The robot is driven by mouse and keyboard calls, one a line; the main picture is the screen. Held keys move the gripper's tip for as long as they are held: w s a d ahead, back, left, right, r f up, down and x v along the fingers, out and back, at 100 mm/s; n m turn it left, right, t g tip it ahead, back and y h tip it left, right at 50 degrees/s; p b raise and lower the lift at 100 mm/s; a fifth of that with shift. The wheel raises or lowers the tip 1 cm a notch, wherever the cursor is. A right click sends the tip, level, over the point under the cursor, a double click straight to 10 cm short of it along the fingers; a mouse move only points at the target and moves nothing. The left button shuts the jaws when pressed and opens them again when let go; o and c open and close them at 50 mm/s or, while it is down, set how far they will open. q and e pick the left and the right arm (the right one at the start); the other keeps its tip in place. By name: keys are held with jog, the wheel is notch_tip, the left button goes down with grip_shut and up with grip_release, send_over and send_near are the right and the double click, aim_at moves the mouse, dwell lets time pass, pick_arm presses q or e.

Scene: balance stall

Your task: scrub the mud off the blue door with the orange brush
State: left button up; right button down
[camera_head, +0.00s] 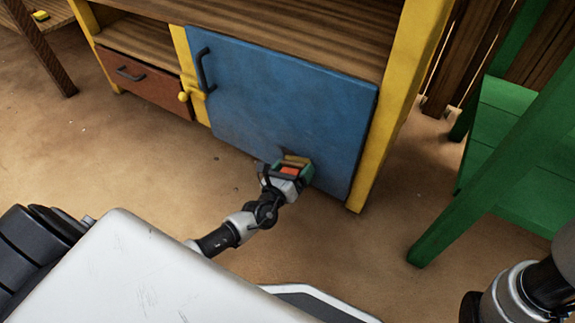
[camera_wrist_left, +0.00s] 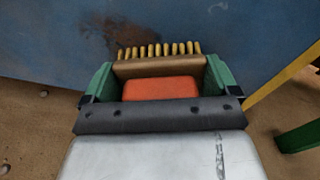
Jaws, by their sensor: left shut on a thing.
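The blue door (camera_head: 285,100) is shut in the yellow-framed cabinet, with a dark handle at its upper left. In the left wrist view the blue door (camera_wrist_left: 230,40) fills the background, with a brown mud smear (camera_wrist_left: 125,35) just beyond the bristles. My left gripper (camera_head: 291,170) is low in front of the door's lower right part. It is shut on the orange brush (camera_wrist_left: 160,88), whose tan bristles (camera_wrist_left: 155,49) point at the door. I cannot tell whether the bristles touch it. The right gripper is out of view.
A green chair (camera_head: 500,150) stands right of the cabinet. A brown drawer (camera_head: 140,80) and a yellow knob (camera_head: 183,97) are left of the door. A wooden table leg (camera_head: 45,50) is at the far left. The sandy floor in front is mostly clear.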

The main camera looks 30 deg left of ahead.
pick_arm(q)
jog(key=shift+d+r, duration=0.2)
jog(key=shift+d, duration=0.9)
jog(key=shift+s+d+f, duration=0.1)
jog(key=shift+s, duration=0.05)
